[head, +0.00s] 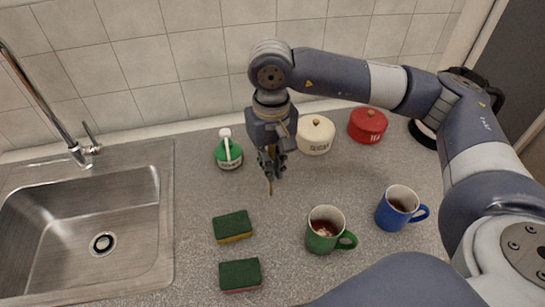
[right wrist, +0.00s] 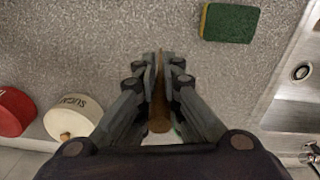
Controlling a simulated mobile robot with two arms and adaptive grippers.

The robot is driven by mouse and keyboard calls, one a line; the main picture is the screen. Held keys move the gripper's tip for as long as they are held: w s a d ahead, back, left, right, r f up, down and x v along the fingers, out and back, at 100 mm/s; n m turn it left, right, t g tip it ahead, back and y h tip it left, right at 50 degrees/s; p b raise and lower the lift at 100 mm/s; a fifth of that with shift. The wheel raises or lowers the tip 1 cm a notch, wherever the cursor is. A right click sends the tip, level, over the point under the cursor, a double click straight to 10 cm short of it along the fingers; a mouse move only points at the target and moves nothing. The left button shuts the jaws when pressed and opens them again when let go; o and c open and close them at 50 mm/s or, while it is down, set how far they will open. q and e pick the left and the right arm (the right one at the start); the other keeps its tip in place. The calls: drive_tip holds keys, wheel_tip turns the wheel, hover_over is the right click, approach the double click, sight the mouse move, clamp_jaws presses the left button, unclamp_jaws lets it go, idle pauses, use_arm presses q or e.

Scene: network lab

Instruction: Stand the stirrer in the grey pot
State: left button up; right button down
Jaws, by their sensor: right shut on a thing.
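The stirrer is a thin brown stick (head: 270,187), held in my right gripper (head: 271,168) with its end pointing down above the counter. In the right wrist view the stirrer (right wrist: 159,95) lies between the two fingers, with a rounder brown end toward the palm. My right gripper is shut on it and is clear of other things. I see no grey pot in either view. My left gripper is not in view.
A green and white bottle-like item (head: 229,152) stands left of my right gripper. A cream sugar pot (head: 315,137) and red tea pot (head: 367,126) stand behind. Green mug (head: 324,232), blue mug (head: 396,210) and two sponges (head: 232,227) (head: 240,275) are in front. A sink (head: 80,215) is left.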

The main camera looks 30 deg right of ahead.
drive_tip(key=w+d+r+m+b, duration=0.1)
drive_tip(key=w+d+r, duration=0.25)
drive_tip(key=w, duration=0.35)
drive_tip(key=w+d+r+m+b, duration=0.2)
drive_tip(key=w+d+r, duration=0.15)
drive_tip(key=w, duration=0.35)
wheel_tip(320, 180, down, 10)
drive_tip(key=p, duration=0.2)
drive_tip(key=shift+s+d+f+p, duration=0.15)
drive_tip(key=shift+d+f+p, duration=0.1)
drive_tip(key=shift+d+p, duration=0.1)
drive_tip(key=shift+f, duration=0.25)
drive_tip(key=c, duration=1.7)
unclamp_jaws()
drive_tip(key=shift+r, duration=0.1)
